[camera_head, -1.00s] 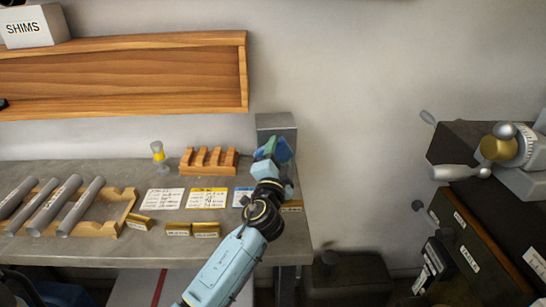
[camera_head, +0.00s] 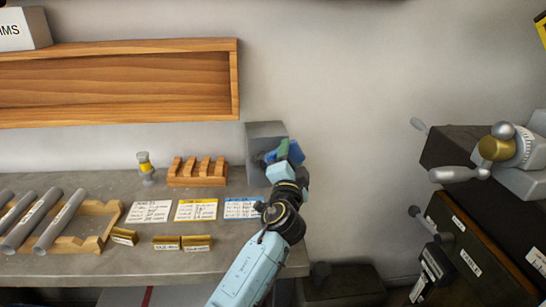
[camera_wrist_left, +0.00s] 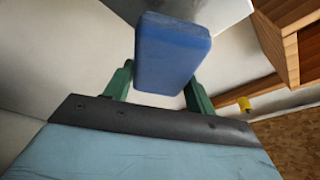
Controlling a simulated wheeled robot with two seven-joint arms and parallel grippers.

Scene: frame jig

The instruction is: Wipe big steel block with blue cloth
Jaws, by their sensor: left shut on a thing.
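The big steel block (camera_head: 262,133) is a grey box at the right end of the workbench, against the wall. In the left wrist view its grey surface (camera_wrist_left: 190,8) shows at the top, just beyond the cloth. My left gripper (camera_head: 284,155) is in front of the block's lower right part. It is shut on the blue cloth (camera_wrist_left: 172,52), which looks like a thick folded pad between the green fingers. The cloth also shows in the head view (camera_head: 296,153). It is at or very near the block; I cannot tell whether they touch. My right gripper is not in view.
A wooden slotted rack (camera_head: 198,172) and a yellow-grey bottle (camera_head: 145,167) stand left of the block. Paper cards (camera_head: 196,210), brass blocks (camera_head: 182,243) and grey rods (camera_head: 60,220) lie on the bench (camera_head: 225,255). A wooden shelf (camera_head: 120,83) hangs above.

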